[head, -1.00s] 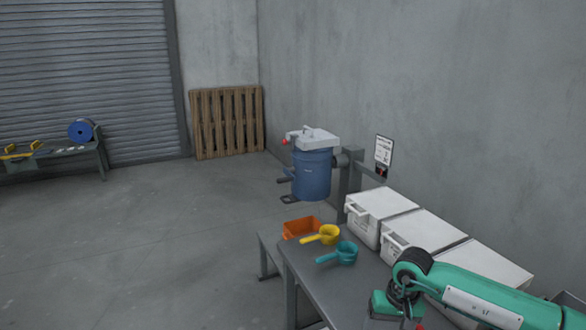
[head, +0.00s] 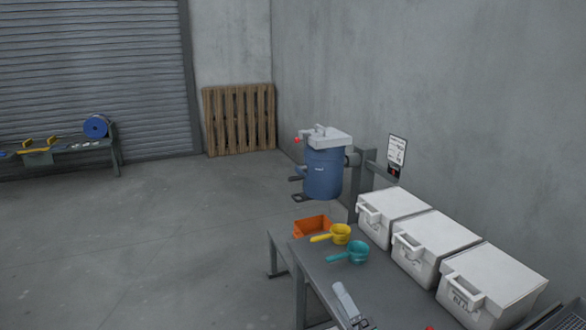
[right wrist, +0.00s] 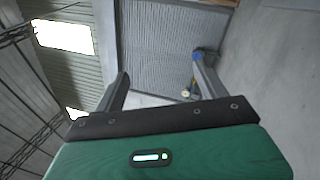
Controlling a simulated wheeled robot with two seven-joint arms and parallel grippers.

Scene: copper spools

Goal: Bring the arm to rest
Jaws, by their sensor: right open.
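My right gripper (head: 345,300) shows at the bottom of the head view, in front of the grey bench, with a light grey finger pointing up. The rest of that arm is below the frame. In the right wrist view the gripper (right wrist: 160,66) has its two dark fingers wide apart, with nothing between them. Behind them are the roller shutter and the grey wall. My left gripper is not in view.
The grey bench (head: 318,268) holds a teal scoop (head: 358,253), a yellow scoop (head: 341,234) and three white lidded bins (head: 432,247). An orange tray (head: 313,225) and a blue drum (head: 322,173) are beyond.

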